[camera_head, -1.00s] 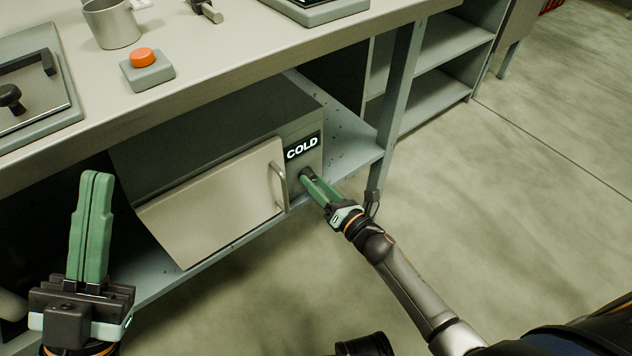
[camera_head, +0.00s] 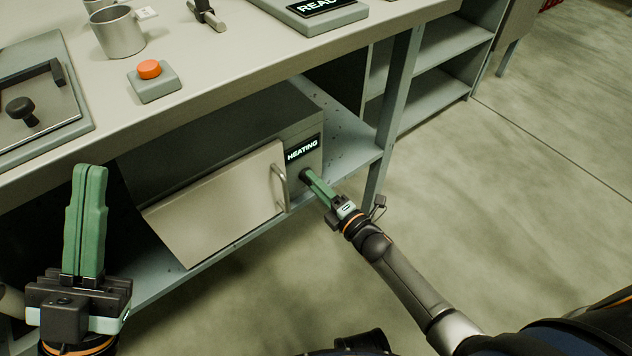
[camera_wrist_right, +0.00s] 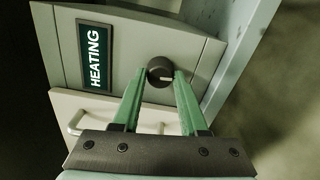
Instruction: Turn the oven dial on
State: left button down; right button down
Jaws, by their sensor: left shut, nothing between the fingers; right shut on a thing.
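The grey oven (camera_head: 225,135) sits on the shelf under the bench, its door (camera_head: 222,205) closed. Its display (camera_head: 302,149) reads HEATING, also in the right wrist view (camera_wrist_right: 95,57). The round black dial (camera_wrist_right: 160,71), with a pale mark, is on the oven's front panel. My right gripper (camera_head: 308,178) is shut on the dial, one green finger on each side of it in the right wrist view. The fingers partly hide the dial in the head view. My left gripper (camera_head: 88,170) is shut and empty, pointing up in front of the bench at the left.
The oven's bar handle (camera_head: 279,187) stands just left of my right gripper. A bench leg (camera_head: 395,110) is close on the right. On the bench top are a metal mug (camera_head: 118,35) and an orange button (camera_head: 149,69). The floor at right is open.

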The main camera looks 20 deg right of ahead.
pick_arm(q)
jog(key=shift+r, duration=0.2)
pick_arm(e)
jog(key=shift+m, duration=0.6)
jog(key=shift+c, duration=2.2)
grip_release()
pick_arm(q)
jog(key=r+p, duration=0.3)
jog(key=shift+s+a+r+m+p, duration=0.1)
jog(key=shift+a+r+m+p, duration=0.1)
jog(key=shift+m+p, duration=0.15)
pick_arm(e)
jog(key=v, duration=1.2)
jog(key=shift+s, duration=0.25)
pick_arm(q)
jog(key=shift+f, duration=0.1)
pick_arm(e)
jog(key=shift+d, duration=0.1)
